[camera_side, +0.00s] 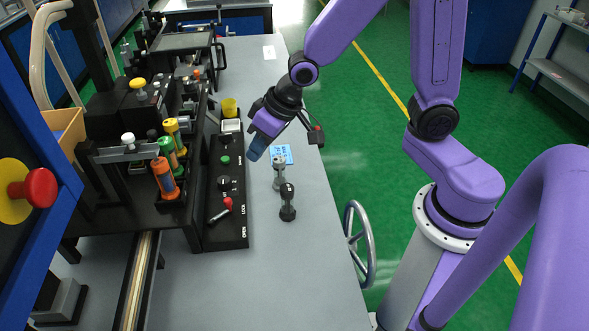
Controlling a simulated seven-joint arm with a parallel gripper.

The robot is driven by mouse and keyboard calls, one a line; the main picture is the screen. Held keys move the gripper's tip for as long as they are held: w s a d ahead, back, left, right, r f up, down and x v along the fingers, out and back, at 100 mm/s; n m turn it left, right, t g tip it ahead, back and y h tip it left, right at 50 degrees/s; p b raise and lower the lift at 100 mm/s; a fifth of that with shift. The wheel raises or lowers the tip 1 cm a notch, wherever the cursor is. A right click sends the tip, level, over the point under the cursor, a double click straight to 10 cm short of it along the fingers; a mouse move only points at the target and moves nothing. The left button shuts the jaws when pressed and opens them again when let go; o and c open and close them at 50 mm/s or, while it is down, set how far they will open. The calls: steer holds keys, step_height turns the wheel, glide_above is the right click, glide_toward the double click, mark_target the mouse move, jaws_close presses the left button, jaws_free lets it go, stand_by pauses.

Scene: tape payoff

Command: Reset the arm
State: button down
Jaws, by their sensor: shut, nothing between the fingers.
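My gripper (256,150) is at the end of my purple arm, above the grey bench top (300,250). Its fingers are shut and hold nothing. The fingertips point down and to the left, close to the right edge of a black control panel (228,175) in the picture. The panel has a red-handled lever (222,209), a black knob (224,183) and a green button (225,160). I cannot tell the exact height of the fingertips above the bench.
Two small upright posts, a grey one (279,172) and a black-topped one (288,203), stand below the gripper. A blue card (283,154) lies behind them. Orange (165,178), green and yellow cylinders stand at left. A handwheel (360,245) is beside the bench's right edge.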

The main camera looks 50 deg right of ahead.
steer(key=s+d+r+n+g+h, duration=0.1)
steer(key=s+n, duration=0.4)
steer(key=s, duration=0.6)
steer(key=s+d+r+n+g+h, duration=0.1)
steer(key=s+d+r+n+g, duration=0.2)
steer(key=s, duration=0.8)
steer(key=d+n, duration=0.2)
steer(key=d, duration=0.1)
steer(key=shift+s+r+h, duration=0.2)
steer(key=shift+r+h, duration=0.05)
steer(key=shift+h, duration=0.05)
